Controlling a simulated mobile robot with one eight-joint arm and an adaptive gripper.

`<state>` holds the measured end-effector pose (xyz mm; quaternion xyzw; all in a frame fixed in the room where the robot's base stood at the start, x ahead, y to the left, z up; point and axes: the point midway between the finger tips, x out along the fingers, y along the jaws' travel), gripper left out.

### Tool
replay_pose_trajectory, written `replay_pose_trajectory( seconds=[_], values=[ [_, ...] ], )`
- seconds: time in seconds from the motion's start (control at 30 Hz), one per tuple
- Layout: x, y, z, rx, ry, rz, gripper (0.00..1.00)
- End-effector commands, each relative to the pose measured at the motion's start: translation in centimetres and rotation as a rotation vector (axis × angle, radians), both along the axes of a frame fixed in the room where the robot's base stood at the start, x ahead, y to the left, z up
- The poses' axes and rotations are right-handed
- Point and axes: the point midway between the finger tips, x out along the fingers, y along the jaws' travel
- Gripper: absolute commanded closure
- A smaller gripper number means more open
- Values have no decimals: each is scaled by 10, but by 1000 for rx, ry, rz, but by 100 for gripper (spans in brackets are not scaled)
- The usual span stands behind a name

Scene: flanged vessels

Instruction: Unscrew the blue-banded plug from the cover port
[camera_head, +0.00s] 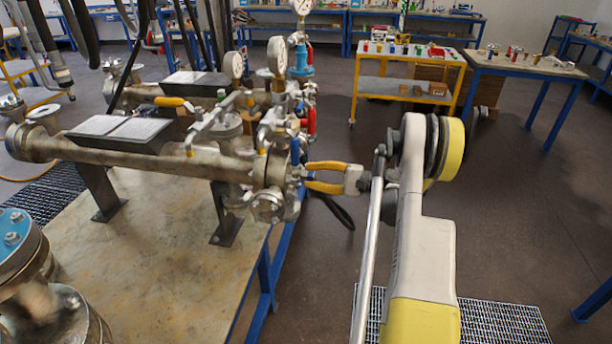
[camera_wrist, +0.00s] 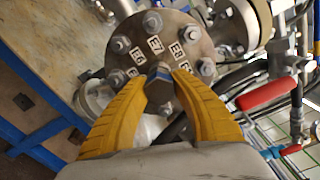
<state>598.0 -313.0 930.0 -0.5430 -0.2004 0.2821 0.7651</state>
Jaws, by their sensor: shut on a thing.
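My gripper (camera_head: 307,176) reaches from the right to the end cover of the flanged vessel (camera_head: 170,162). In the wrist view the round metal cover (camera_wrist: 122,50) has bolts around its rim and small white labels. The plug (camera_wrist: 159,88) is a grey hexagonal piece with a bluish tint, standing out from the lower middle of the cover. The two yellow fingers of my gripper (camera_wrist: 160,77) are shut on it, one on each side. The port and any thread behind the plug are hidden. In the head view the plug cannot be made out between the fingertips.
A red-handled valve (camera_wrist: 267,93) and pipework lie close to the right of the cover in the wrist view. Pressure gauges (camera_head: 233,64) stand above the vessel. The vessel rests on a worn bench (camera_head: 150,270). A yellow cart (camera_head: 405,92) stands behind; the floor between is clear.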

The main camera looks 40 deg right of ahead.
Motion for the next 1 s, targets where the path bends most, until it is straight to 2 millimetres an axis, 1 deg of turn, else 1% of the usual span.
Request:
replay_pose_trajectory(
  seconds=[0.1, 0.27, 0.3, 0.33, 0.37, 0.63, 0.73, 0.87, 1.0],
  values=[
    [0, 0, 0, -81, -70, 0, 100],
    [0, 0, 0, -88, -76, 0, 100],
    [0, 0, 0, -87, -75, 0, 60],
    [0, 0, 0, -87, -75, 0, 50],
    [0, 0, 0, -87, -75, 0, 49],
    [0, 0, 0, -86, -73, 0, 49],
    [-5, -5, 0, -86, -73, -2, 49],
    [-21, -19, 0, -86, -73, -3, 49],
    [-46, -41, 0, -86, -73, -4, 49]
  ],
)
